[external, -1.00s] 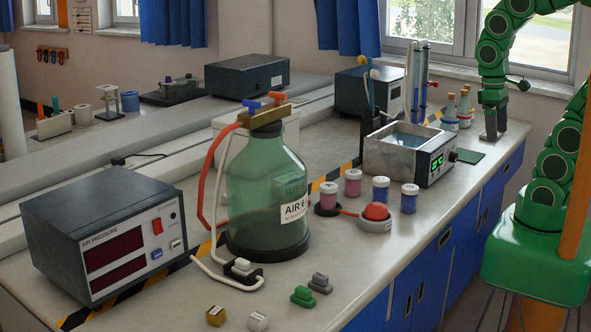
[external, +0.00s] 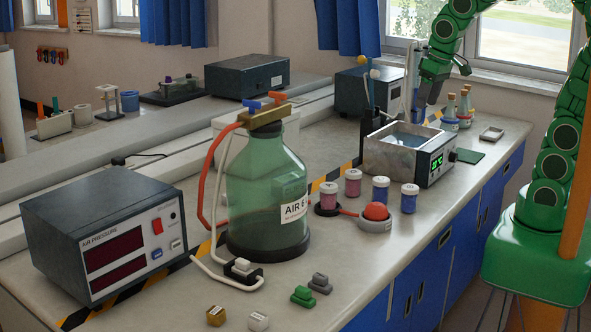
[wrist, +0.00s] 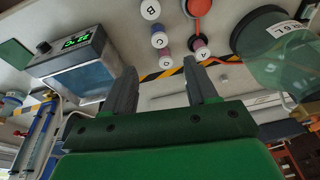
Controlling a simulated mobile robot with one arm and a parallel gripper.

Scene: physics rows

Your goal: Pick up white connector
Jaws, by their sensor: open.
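A small white connector (external: 258,321) lies on the bench at the near edge of the external view. Beside it are a brownish-yellow connector (external: 216,315), a green connector (external: 302,296) and a grey connector (external: 320,283). Another white connector-like piece (external: 240,268) sits on a black block by the glass bottle, with a white tube there. My gripper (external: 424,98) is at the far end of the bench, above and behind the water bath, far from the connectors. In the wrist view my gripper (wrist: 162,68) has its fingers apart and nothing between them. No small connector is recognisable in that view.
The large green bottle (external: 265,195) stands mid-bench beside the air pressure box (external: 105,235). Lidded jars (external: 381,190), a red button (external: 376,212) and the water bath (external: 400,158) stand farther back. A small pale tray (external: 491,133) lies at the far right. The front right bench strip is clear.

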